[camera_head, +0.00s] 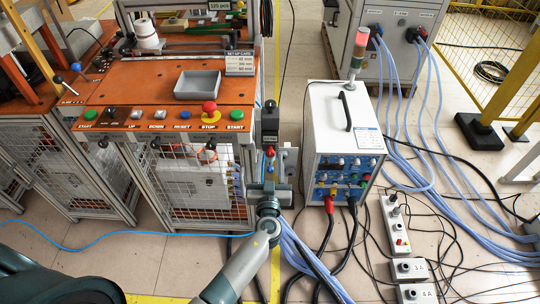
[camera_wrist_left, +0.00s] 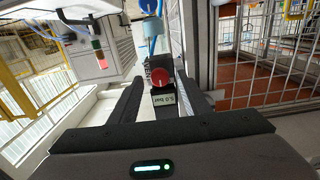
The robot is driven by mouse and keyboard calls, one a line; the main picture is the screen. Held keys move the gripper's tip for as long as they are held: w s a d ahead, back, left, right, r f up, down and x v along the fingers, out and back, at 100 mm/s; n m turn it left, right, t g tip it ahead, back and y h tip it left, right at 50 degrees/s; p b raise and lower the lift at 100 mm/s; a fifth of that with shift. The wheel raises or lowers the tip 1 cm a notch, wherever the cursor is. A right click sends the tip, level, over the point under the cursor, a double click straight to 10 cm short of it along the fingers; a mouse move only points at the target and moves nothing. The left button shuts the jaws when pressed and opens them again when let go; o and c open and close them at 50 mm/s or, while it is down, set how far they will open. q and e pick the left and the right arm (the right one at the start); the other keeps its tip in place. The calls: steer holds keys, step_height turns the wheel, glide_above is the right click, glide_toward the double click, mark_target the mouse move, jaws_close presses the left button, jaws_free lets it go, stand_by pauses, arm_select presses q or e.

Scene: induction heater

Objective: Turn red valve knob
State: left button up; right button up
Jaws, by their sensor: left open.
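The red valve knob (camera_wrist_left: 162,78) shows in the middle of the left wrist view, with a label reading 5.0 bar (camera_wrist_left: 163,99) just below it. In the head view the red knob (camera_head: 270,152) is small, below a dark box at the right end of the orange console. My left gripper (camera_wrist_left: 161,88) is open, with one dark finger on each side of the knob in the picture. Contact cannot be told. In the head view the left gripper (camera_head: 270,172) reaches up from below to the knob, and its fingertips are hard to make out. My right gripper is out of view.
The orange console (camera_head: 140,97) with several buttons and a grey tray (camera_head: 197,84) stands left of the knob. A white heater unit (camera_head: 328,118) stands close on the right. Blue-grey hoses (camera_head: 305,262) and black cables run across the floor. A mesh guard (camera_wrist_left: 250,60) is right in the wrist view.

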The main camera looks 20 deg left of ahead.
arm_select(q)
steer(key=shift+x, duration=0.9)
steer(key=c, duration=1)
steer(key=shift+c, duration=0.2)
